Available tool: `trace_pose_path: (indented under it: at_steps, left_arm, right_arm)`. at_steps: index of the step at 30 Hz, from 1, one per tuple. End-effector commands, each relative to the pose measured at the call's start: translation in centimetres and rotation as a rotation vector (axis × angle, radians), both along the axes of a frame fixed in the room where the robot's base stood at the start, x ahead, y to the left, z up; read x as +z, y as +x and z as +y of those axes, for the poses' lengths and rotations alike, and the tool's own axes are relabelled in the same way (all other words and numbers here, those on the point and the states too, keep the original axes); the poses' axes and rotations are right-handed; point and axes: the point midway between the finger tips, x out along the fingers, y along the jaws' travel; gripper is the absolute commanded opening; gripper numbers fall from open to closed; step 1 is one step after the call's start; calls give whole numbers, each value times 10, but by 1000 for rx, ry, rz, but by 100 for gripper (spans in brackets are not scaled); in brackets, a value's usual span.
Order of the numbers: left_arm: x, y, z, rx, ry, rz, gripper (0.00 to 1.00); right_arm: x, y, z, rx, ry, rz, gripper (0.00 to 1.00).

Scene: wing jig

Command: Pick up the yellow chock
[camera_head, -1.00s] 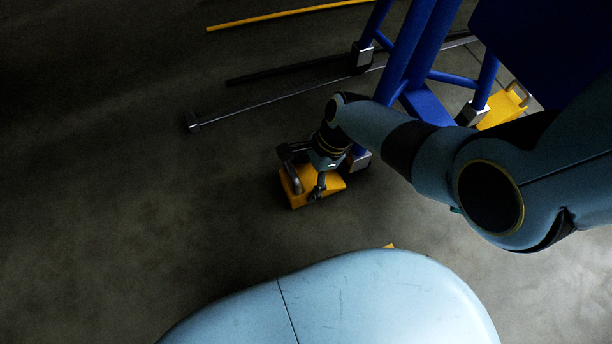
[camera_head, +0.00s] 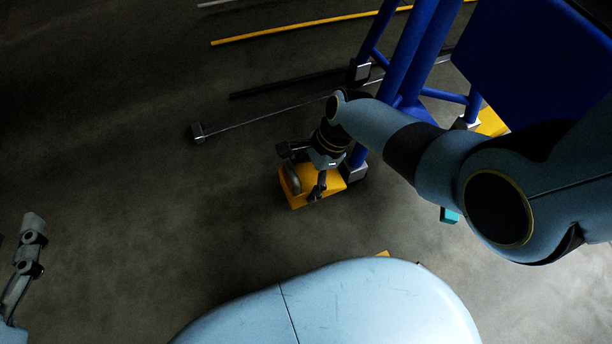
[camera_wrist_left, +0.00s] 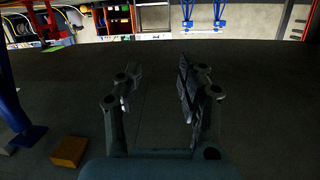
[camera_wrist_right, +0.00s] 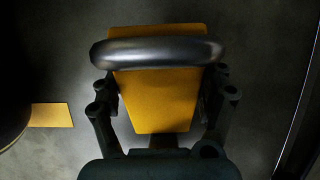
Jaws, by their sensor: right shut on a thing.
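The yellow chock (camera_head: 308,188) has a thick grey metal handle and sits beside a foot of the blue stand. My right gripper (camera_head: 306,178) is shut on it. In the right wrist view, the chock (camera_wrist_right: 158,92) lies between the two fingers, with its handle (camera_wrist_right: 157,52) running across the far end. I cannot tell whether its underside touches the floor. My left gripper (camera_wrist_left: 157,85) is open and empty, well away from this chock. It shows partly at the lower left of the head view (camera_head: 28,250).
The blue stand (camera_head: 402,60) rises close behind the chock. Another yellow block (camera_head: 491,122) is by its right foot, partly hidden by my arm. A grey bar (camera_head: 270,116) and a yellow floor line (camera_head: 300,29) lie beyond. The floor at left is clear.

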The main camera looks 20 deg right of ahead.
Motion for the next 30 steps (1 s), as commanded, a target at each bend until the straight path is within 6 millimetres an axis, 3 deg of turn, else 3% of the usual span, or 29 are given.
trace_pose_path:
  at_steps: [11, 15, 21, 30]
  left_arm:
    - [-74, -70, 9, 43, 1, 405, 40]
    - [-64, -55, 11, 53, 6, 497, 40]
    - [-48, -48, 13, 66, 12, 660, 40]
    - [-14, -57, 14, 72, 23, 909, 40]
  right_arm:
    - [28, 3, 1, -1, 1, -7, 18]
    - [44, 4, 1, 0, 1, -8, 18]
    - [66, 5, 1, 0, 1, -10, 18]
    - [97, 4, 0, -1, 1, -7, 18]
